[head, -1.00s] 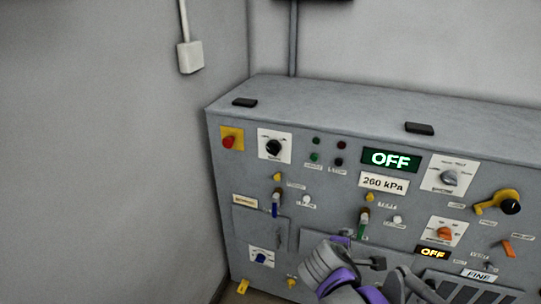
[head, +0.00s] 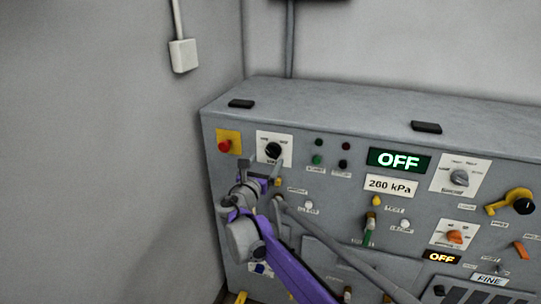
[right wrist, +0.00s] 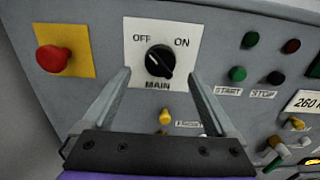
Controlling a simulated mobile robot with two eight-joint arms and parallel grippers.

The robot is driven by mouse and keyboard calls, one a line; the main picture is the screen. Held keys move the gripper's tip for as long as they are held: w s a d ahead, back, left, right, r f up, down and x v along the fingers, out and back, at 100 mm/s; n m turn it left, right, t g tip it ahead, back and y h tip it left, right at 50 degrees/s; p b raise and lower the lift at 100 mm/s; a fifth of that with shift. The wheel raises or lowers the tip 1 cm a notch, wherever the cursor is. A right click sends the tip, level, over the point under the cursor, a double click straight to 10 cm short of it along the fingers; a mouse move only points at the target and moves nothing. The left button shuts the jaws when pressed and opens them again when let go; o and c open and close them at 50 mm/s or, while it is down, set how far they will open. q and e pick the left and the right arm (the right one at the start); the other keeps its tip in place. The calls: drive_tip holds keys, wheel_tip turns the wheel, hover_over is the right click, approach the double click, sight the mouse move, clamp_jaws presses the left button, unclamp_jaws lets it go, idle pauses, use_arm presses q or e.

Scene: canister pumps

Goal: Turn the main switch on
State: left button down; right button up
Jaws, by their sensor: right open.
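The main switch is a black rotary knob (right wrist: 160,61) on a white plate (right wrist: 137,34) marked OFF, ON and MAIN. Its white mark points up and left, toward OFF. In the head view the knob (head: 272,151) sits at the upper left of the grey panel. My right gripper (right wrist: 160,80) is open in the right wrist view, with one finger on each side of the knob's lower part in the picture. I cannot tell whether the fingers touch it. In the head view my right gripper (head: 260,172) is just below the plate. My left gripper is not in view.
A red mushroom button (right wrist: 52,58) on a yellow plate is left of the switch. Green START (right wrist: 237,73) and black STOP (right wrist: 275,77) buttons are to its right. A yellow knob (right wrist: 165,117) is below. The display (head: 398,161) reads OFF. A wall is at the left.

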sight(271, 154)
drive_tip(key=x, duration=0.4)
drive_tip(key=shift+w+d, duration=0.15)
drive_tip(key=shift+w, duration=0.25)
drive_tip(key=c, duration=1.4)
